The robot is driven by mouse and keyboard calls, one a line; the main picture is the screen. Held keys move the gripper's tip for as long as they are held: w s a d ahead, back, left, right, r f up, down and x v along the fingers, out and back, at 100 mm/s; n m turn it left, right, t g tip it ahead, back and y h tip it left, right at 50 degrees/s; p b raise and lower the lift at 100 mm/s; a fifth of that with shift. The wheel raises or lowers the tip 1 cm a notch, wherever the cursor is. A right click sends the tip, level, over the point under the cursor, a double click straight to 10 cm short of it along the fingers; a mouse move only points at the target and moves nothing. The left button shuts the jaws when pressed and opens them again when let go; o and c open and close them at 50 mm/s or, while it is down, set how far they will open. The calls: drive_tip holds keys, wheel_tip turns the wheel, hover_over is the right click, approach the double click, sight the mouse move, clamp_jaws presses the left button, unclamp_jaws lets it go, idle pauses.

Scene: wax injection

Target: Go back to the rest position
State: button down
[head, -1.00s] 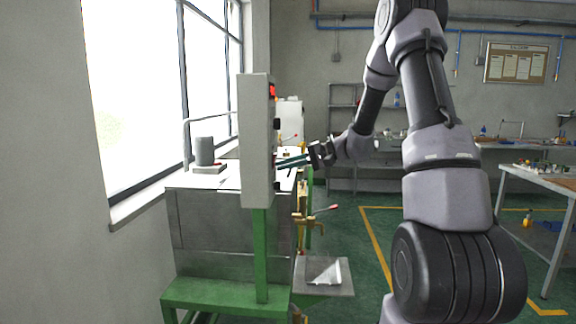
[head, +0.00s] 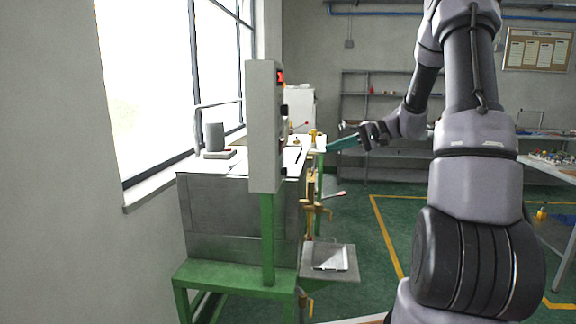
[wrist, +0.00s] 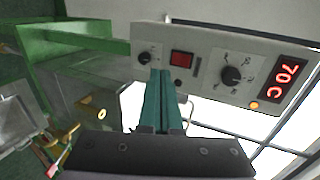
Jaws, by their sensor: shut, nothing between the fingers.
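My gripper (head: 345,143) is at the end of my arm, to the right of the wax injection machine (head: 218,220) in the head view. Its teal fingers point left toward the machine and are apart from it. In the wrist view the fingers of my gripper (wrist: 160,100) lie together and hold nothing. Behind them is the machine's control panel (wrist: 215,62), with knobs, a red switch and a red display reading 70 C. In the head view the panel (head: 264,125) is seen mostly from its side.
A tray-like plate (head: 328,260) sits low at the machine's right side, below brass fittings (head: 314,210). A grey cylinder (head: 214,136) stands on the machine top by the window. Shelves (head: 385,105) stand at the back and a table (head: 552,168) at the right. Green floor between is open.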

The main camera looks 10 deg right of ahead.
drive_tip(key=s+a+r+g+h, duration=0.1)
drive_tip(key=s+a+r+h, duration=0.2)
drive_tip(key=s, duration=0.4)
drive_tip(key=s+a+r+g+h, duration=0.1)
drive_tip(key=s+a+r+h, duration=0.2)
drive_tip(key=s, duration=0.4)
drive_tip(key=s+d+r+t+h, duration=0.1)
drive_tip(key=s+r+t+h, duration=0.1)
drive_tip(key=s, duration=0.4)
drive_tip(key=s+d+r+t+h, duration=0.1)
drive_tip(key=s+r+t+h, duration=0.1)
drive_tip(key=s, duration=0.5)
drive_tip(key=shift+d+r+m+t+h, duration=0.3)
drive_tip(key=shift+m+t+h, duration=0.1)
drive_tip(key=shift+t+h, duration=0.3)
